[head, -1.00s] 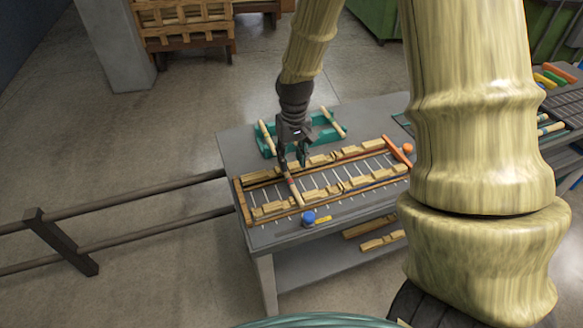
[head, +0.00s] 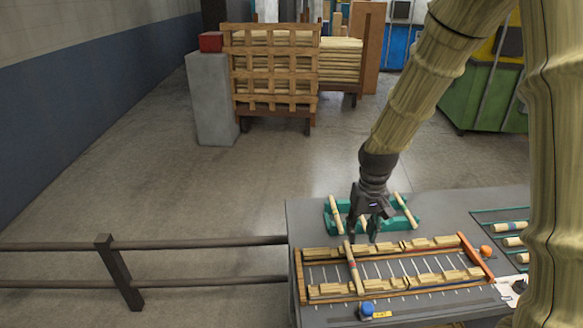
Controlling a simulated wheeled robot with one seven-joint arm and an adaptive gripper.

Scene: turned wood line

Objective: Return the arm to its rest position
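My gripper (head: 363,239) points down over the grey worktable (head: 300,225). Its two dark fingers look spread apart, with nothing clearly held between them. A pale turned rod with a dark reddish band (head: 353,270) lies across the wooden slatted rack (head: 298,275), its far end close to the left finger. Whether they touch is unclear. Behind the gripper is a teal cradle (head: 383,226) with pale rods at its left and right; the gripper partly hides it. My arm rises from the gripper to the upper right, and a large link covers the right side.
A blue knob (head: 367,309) sits at the table's front, and an orange ball (head: 485,251) at the rack's right end. A dark railing (head: 200,244) runs left of the table. Open floor (head: 150,180) leads to a concrete pillar (head: 214,100) and wooden crate (head: 270,75). A green bin (head: 490,98) stands behind right.

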